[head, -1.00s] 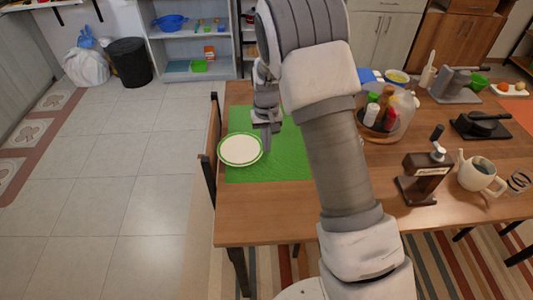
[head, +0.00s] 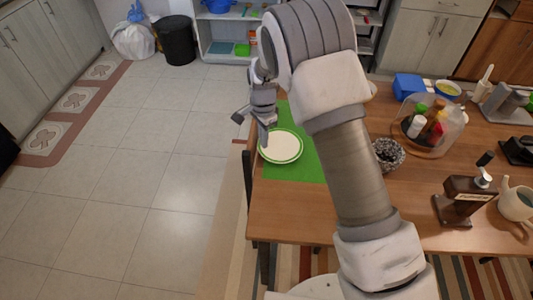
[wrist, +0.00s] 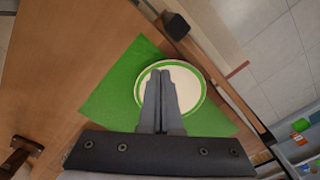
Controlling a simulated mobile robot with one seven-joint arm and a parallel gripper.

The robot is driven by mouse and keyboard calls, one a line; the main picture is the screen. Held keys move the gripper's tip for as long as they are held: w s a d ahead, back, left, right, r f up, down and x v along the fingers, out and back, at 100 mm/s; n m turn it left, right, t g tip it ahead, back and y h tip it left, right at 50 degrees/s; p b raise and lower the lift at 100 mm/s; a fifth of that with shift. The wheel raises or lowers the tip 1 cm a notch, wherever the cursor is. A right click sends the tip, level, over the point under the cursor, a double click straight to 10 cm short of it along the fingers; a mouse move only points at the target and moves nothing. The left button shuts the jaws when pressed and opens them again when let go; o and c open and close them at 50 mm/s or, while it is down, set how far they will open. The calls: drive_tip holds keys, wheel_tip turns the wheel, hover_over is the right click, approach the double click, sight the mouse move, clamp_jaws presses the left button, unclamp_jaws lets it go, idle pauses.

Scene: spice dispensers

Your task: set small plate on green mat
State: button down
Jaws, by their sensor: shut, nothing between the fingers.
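The small plate (head: 285,148), cream with a green rim, lies on the left part of the green mat (head: 303,172). In the wrist view the plate (wrist: 188,92) covers part of one side edge of the mat (wrist: 108,100) and reaches a little past it. My gripper (head: 264,141) is shut and empty, over the left part of the plate in the head view. In the wrist view its closed fingers (wrist: 160,76) appear in front of the plate and hide part of it. I cannot tell whether the fingertips touch it.
The wooden table (head: 300,220) has a dark chair (head: 249,178) at its left edge. A speckled bowl (head: 388,154), a clear container of spice bottles (head: 430,125) and a brown dispenser (head: 462,200) stand to the right. Floor is open at left.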

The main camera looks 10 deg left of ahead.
sight(281, 153)
wheel_tip(281, 153, down, 10)
idle(0.5)
drive_tip(key=w+d+b, duration=0.2)
drive_tip(key=w+d, duration=0.2)
drive_tip(key=d, duration=0.1)
drive_tip(key=shift+w+b, duration=0.3)
drive_tip(key=shift+b, duration=0.1)
drive_tip(key=shift+r, duration=0.1)
